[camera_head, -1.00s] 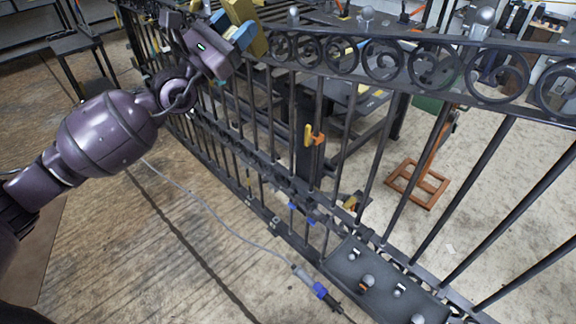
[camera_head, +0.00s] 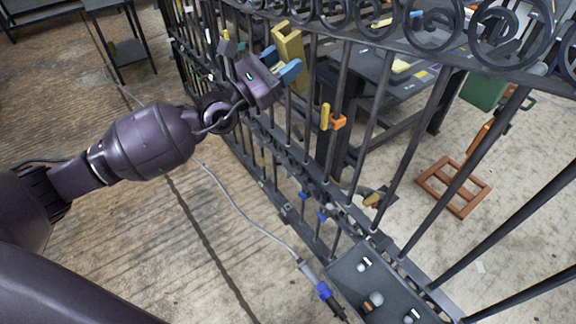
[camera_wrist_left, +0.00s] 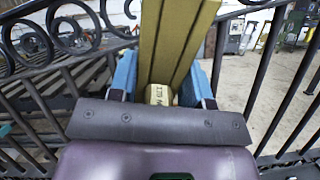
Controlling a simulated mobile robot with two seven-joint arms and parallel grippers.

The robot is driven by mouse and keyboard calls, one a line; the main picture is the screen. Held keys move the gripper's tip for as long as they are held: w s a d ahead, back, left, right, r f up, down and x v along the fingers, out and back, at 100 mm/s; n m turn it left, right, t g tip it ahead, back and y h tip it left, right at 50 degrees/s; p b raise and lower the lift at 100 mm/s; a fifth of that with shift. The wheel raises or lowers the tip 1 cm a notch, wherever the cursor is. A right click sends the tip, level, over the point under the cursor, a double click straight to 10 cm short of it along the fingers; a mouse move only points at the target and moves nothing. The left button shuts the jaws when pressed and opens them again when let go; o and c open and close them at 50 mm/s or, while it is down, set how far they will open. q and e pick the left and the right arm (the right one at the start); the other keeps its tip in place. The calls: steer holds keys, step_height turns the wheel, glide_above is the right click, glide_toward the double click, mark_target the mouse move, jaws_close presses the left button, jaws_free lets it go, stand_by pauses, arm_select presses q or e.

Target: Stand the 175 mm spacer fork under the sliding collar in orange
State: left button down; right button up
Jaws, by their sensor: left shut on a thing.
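My left gripper (camera_head: 281,65) has blue fingers and is shut on an olive-yellow spacer fork (camera_head: 288,42), which stands up from between the fingers. In the left wrist view the fork (camera_wrist_left: 176,40) shows two long parallel prongs with a dark gap between them, and a pale label I cannot read surely. The sliding collar in orange (camera_head: 339,122) sits on an upright bar of the gate, with a yellow piece (camera_head: 325,116) beside it. The gripper and fork are above and left of the collar in the head view, apart from it. My right gripper is not in view.
The black gate (camera_head: 372,110) has close upright bars and a scrolled top rail (camera_head: 435,25). A grey tray (camera_head: 350,276) with small parts is at its foot. A cable with a blue connector (camera_head: 324,291) lies on the wood floor. An orange-brown stand (camera_head: 455,185) is behind the gate.

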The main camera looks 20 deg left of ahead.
arm_select(q)
step_height(320, 180, down, 22)
steer(key=n+g+y+b, duration=0.1)
steer(key=n+y+b, duration=0.1)
steer(key=b, duration=0.5)
steer(key=n+g+y+b, duration=0.2)
steer(key=b, duration=0.4)
glide_toward(327, 162)
steer(key=shift+p+x, duration=0.6)
steer(key=shift+x, duration=2.05)
steer(key=shift+b+x, duration=0.3)
steer(key=shift+x, duration=1.6)
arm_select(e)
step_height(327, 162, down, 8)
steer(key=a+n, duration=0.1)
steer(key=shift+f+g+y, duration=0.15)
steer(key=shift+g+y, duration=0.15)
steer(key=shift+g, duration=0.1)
arm_select(q)
steer(key=shift+w+r+h, duration=0.2)
steer(key=shift+r+h, duration=0.1)
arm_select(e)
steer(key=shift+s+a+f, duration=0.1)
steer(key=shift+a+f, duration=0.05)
arm_select(q)
steer(key=shift+f, duration=0.1)
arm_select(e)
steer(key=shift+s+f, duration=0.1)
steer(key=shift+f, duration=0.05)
